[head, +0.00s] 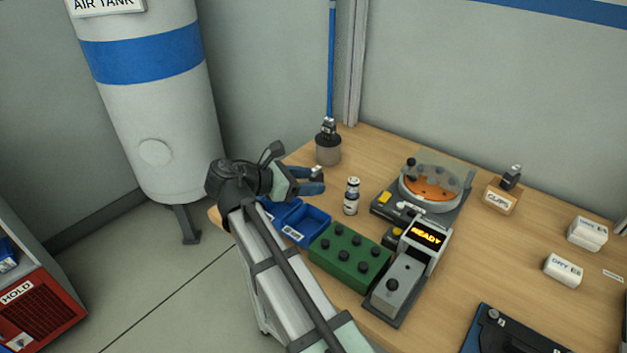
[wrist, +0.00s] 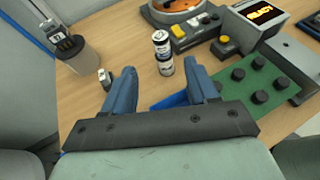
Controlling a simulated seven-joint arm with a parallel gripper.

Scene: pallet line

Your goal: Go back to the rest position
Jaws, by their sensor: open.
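My gripper (head: 318,181) is at the left end of the wooden bench in the head view, above the area by the blue tray (head: 311,228). In the wrist view its two blue fingers (wrist: 162,92) are spread apart with nothing between them. A stack of small white, dark-banded vials (head: 351,195) stands on the bench just beyond the fingers, and it also shows in the wrist view (wrist: 163,55). A small grey-and-white piece (wrist: 104,78) lies left of the fingers in the wrist view. My forearm and gripper hide part of the blue tray.
A grey cup (head: 328,151) stands behind my gripper. A green knobbed block (head: 349,256), a device reading READY (head: 426,235) and a round clear-lidded machine (head: 429,185) stand to the right. A clips box (head: 500,197) and white boxes (head: 563,270) are farther right. The air tank (head: 150,110) stands left.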

